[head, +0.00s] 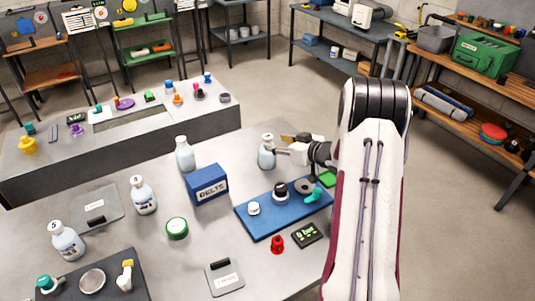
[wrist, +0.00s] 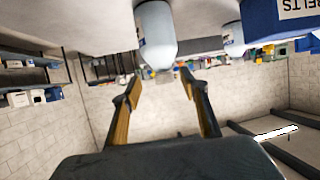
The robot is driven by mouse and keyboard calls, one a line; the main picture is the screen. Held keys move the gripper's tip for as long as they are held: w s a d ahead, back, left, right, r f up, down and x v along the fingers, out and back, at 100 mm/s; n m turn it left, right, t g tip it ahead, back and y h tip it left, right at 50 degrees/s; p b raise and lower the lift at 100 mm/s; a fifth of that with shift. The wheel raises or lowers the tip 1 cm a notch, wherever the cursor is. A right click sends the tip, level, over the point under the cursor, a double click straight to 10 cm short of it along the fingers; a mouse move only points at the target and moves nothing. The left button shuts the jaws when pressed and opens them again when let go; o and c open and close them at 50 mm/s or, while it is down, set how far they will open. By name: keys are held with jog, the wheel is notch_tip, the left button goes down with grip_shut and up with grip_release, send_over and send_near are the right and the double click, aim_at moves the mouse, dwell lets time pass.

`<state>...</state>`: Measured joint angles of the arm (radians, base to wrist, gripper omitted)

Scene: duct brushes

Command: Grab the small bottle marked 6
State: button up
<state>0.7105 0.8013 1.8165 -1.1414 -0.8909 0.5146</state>
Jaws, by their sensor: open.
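Several small pale bottles with white caps stand on the grey table. One bottle (head: 266,156) is right at my gripper (head: 287,145), just left of its fingertips in the head view. The others are a bottle (head: 185,157) behind the blue box, a bottle (head: 143,199) left of centre and a bottle (head: 67,243) at front left. I cannot read a 6 on any of them. In the wrist view my gripper (wrist: 160,79) is open and empty, with a bottle (wrist: 156,36) just beyond its fingertips, roughly centred. Contact cannot be told. Another bottle (wrist: 232,38) is farther right there.
A blue box marked BELTS (head: 207,185) stands mid-table. A blue tray (head: 262,226) with several small parts lies below my gripper. A grey bench (head: 60,170) stands behind.

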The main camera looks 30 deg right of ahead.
aim_at(271, 140)
jog(key=shift+w+a+f, duration=0.1)
jog(key=shift+w+a, duration=0.1)
jog(key=shift+w, duration=0.4)
jog(key=shift+w+a+f, duration=0.1)
jog(key=shift+w+a, duration=0.15)
jog(key=shift+w, duration=0.3)
jog(key=shift+w+a+f, duration=0.1)
jog(key=shift+w+a, duration=0.1)
jog(key=shift+w, duration=0.4)
jog(key=shift+x, duration=0.8)
jog(key=shift+r, duration=0.1)
grip_shut()
